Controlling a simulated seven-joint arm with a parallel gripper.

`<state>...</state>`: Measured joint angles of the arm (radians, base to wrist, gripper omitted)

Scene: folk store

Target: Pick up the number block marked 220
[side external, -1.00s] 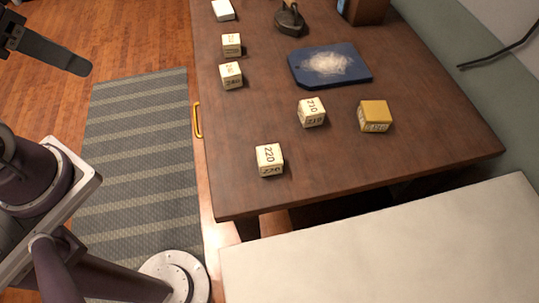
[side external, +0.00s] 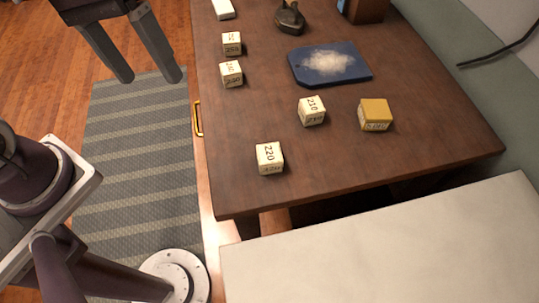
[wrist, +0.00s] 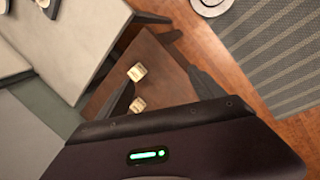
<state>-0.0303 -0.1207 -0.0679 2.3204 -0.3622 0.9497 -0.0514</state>
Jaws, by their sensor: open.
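The cream block marked 220 (side external: 270,158) sits on the brown wooden table near its front left corner, its number readable on top. My gripper (side external: 150,78) is open and empty, in the air over the floor mat, left of the table and apart from every block. In the wrist view the open fingers (wrist: 163,90) reach over the table. Two pale blocks show there; the one nearer the table's corner (wrist: 137,72) appears to be block 220, but its marking is too small to read.
Block 210 (side external: 311,112) and a yellow-topped block (side external: 375,116) stand to the right of block 220. Two more cream blocks (side external: 231,75) (side external: 231,44) stand along the left edge. A blue board (side external: 305,76) with white powder and a dark iron (side external: 290,18) lie farther back.

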